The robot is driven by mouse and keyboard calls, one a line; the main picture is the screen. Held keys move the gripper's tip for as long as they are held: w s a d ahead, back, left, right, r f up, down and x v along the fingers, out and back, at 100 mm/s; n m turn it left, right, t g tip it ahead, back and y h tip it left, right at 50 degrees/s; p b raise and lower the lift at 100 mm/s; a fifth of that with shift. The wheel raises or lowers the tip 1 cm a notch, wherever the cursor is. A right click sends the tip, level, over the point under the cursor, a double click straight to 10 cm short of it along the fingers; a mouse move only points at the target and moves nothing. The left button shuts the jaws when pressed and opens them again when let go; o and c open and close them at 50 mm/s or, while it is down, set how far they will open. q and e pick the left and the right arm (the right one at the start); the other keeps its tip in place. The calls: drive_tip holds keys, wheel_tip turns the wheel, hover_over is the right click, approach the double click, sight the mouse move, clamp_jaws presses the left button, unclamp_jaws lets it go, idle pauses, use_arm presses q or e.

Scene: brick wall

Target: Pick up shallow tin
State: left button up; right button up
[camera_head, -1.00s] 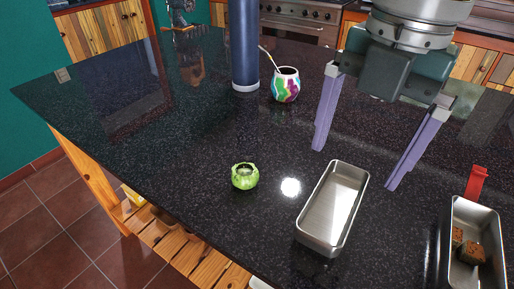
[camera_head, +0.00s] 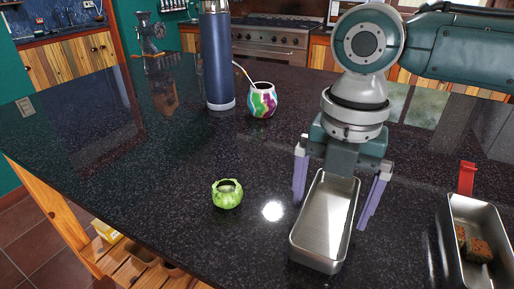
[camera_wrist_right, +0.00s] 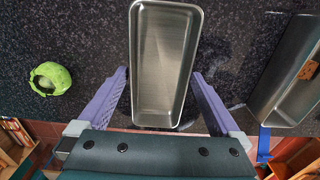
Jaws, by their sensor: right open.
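The shallow tin (camera_head: 326,222) is an empty rectangular metal pan on the black speckled counter, right of centre in the head view. It also shows in the right wrist view (camera_wrist_right: 163,62), lengthwise ahead of the gripper. My right gripper (camera_head: 332,204) is open, with its two purple fingers on either side of the tin's far end. In the right wrist view the fingers (camera_wrist_right: 160,90) flank the near end of the tin, with a gap on each side. I cannot tell how high the fingertips are above the counter. My left gripper is not in view.
A small green pot (camera_head: 227,194) sits left of the shallow tin. A colourful cup (camera_head: 262,101) and a tall blue flask (camera_head: 217,60) stand farther back.

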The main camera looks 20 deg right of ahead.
drive_tip(key=shift+f, duration=0.15)
drive_tip(key=c, duration=1.2)
